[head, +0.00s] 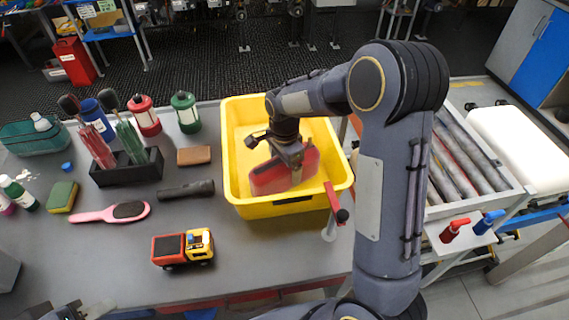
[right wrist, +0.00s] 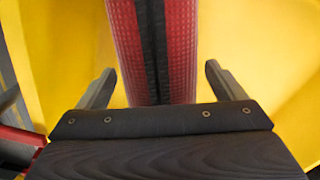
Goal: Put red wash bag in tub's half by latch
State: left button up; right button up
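The red wash bag (head: 270,178) stands in the near part of the yellow tub (head: 240,207). A red lever with a dark knob (head: 336,203), seemingly the latch, is at the tub's near right corner. My right gripper (head: 288,158) reaches down into the tub over the bag and hides part of it. In the right wrist view the bag (right wrist: 122,45), red with a dark middle band, lies between the open fingers (right wrist: 160,78), with yellow gaps on both sides. My left gripper (head: 75,312) is only partly in view at the bottom left; its fingers are unclear.
Left of the tub are a brown block (head: 194,155), a dark cylinder (head: 186,190), a black holder (head: 128,172) and a toy truck (head: 183,249). A roller conveyor (head: 462,165) is on the right. The table front between truck and lever is clear.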

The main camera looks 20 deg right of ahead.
notch_tip(320, 180, up, 12)
jog(key=shift+r, duration=0.2)
dwell(0.4)
dwell(0.5)
